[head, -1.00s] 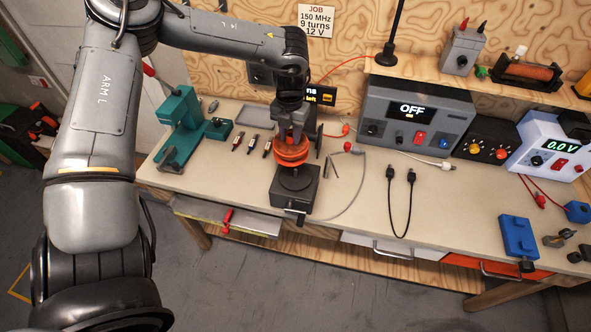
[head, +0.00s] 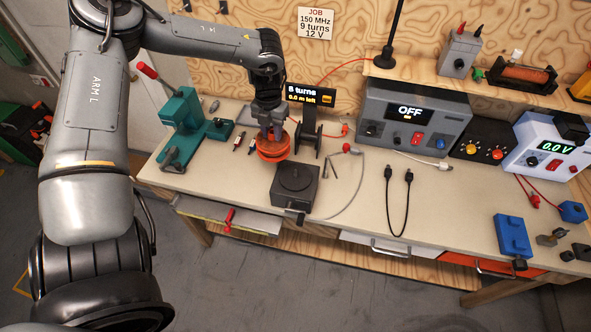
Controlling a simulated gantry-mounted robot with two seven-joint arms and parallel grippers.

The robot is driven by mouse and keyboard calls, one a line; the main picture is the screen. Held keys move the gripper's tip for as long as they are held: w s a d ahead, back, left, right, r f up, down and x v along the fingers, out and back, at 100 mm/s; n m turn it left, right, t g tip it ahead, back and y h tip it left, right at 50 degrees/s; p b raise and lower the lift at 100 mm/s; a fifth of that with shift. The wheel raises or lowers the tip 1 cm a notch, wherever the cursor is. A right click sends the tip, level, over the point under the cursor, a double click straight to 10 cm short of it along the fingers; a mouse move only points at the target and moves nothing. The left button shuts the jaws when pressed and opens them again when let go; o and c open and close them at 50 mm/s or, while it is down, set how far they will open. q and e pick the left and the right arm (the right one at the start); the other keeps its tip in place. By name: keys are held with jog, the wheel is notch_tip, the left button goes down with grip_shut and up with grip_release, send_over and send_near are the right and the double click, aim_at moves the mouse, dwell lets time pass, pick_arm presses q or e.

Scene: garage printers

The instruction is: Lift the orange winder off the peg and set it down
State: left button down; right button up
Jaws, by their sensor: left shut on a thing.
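The orange winder (head: 273,153), a round spool-like piece, is in my left gripper (head: 272,138), which is shut on it from above. The winder is clear of the dark square base with the round top (head: 295,182) and sits behind it and to its left in the head view. Whether the winder touches the bench or hangs just above it, I cannot tell. The peg on the base is hard to make out at this size. My right gripper is not in view.
A small display reading 8 turns (head: 309,97) stands close behind the winder. A green clamp-like tool (head: 183,130) and several small tools lie to the left. A grey OFF box (head: 413,115) stands to the right.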

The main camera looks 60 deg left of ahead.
aim_at(260, 136)
pick_arm(q)
jog(key=shift+s+a+p, duration=1.2)
jog(key=shift+s+a, duration=0.25)
jog(key=shift+a, duration=0.3)
jog(key=s+a+f+n, duration=0.3)
jog(key=a+n, duration=0.2)
jog(key=s+a+f+n, duration=0.3)
jog(key=a+n, duration=0.1)
jog(key=a, duration=0.2)
jog(key=shift+n, duration=0.8)
jog(key=shift+s+d+f+b, duration=0.3)
jog(key=shift+f+b, duration=1.3)
jog(key=shift+f, duration=0.95)
jog(key=shift+s+d+f+b, duration=0.25)
jog(key=shift+f+b, duration=1.4)
jog(key=shift+f, duration=0.9)
jog(key=shift+s+d+f+b, duration=0.3)
jog(key=shift+f+b, duration=1.3)
jog(key=shift+f, duration=0.95)
